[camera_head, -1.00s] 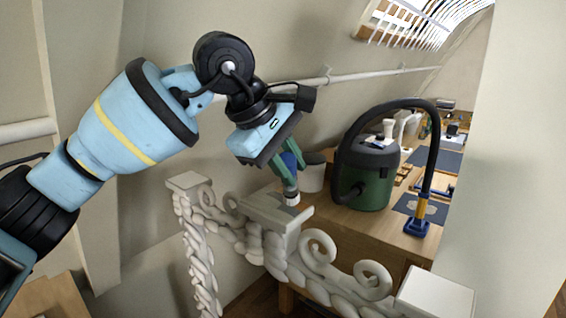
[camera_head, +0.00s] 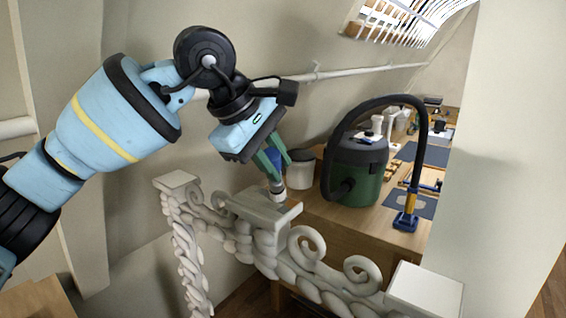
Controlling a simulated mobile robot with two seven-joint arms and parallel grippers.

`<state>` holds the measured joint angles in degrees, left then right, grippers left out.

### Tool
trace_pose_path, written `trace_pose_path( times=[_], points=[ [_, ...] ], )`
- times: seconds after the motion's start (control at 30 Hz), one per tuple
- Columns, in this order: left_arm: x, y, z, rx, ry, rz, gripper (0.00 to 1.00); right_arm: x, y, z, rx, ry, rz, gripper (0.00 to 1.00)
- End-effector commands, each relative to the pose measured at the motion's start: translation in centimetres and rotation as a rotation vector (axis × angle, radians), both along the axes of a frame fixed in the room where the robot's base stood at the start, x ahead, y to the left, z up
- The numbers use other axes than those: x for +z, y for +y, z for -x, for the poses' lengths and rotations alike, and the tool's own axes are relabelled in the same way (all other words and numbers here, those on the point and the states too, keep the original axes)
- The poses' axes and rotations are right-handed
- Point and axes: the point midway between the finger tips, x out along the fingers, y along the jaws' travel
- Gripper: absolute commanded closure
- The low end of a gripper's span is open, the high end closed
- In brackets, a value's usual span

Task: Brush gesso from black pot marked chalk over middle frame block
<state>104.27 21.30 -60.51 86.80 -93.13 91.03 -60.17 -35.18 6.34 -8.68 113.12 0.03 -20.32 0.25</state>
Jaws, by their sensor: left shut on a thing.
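My left gripper (camera_head: 273,163) is shut on a brush with a blue handle (camera_head: 276,160). The brush points down, and its pale head (camera_head: 278,190) is at the right end of the middle frame block (camera_head: 252,205). I cannot tell whether the bristles touch the block. The block is a flat off-white slab on the carved white frame (camera_head: 265,248). Behind the brush, a pale grey pot with a dark top (camera_head: 301,169) stands on the bench. I see no black pot marked chalk. My right gripper is not in view.
A green and black vacuum (camera_head: 355,170) with an arched black hose stands on the wooden bench (camera_head: 370,225). Other frame blocks stand at the left (camera_head: 177,180) and front right (camera_head: 425,288). A pale wall rises close on the right.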

Motion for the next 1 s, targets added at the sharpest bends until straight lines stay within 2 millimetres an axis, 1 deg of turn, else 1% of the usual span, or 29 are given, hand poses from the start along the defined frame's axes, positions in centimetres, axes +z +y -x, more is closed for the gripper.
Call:
trace_pose_path(
  times=[0.1, 0.37, 0.73, 1.0],
  points=[
    [0.0, 0.5, -0.3, 0.001, 0.0, 0.001, 1.0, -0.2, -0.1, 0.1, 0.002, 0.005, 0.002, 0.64],
    [0.1, 0.8, -0.5, 0.0, -0.002, 0.001, 1.0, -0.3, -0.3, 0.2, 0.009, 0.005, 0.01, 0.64],
    [-0.2, 2.8, -1.9, 0.002, 0.001, 0.002, 1.0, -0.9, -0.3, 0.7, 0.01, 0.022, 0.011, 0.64],
    [-0.1, 3.1, -2.0, 0.0, -0.001, 0.001, 1.0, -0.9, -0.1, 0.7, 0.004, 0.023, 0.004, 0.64]
  ],
)
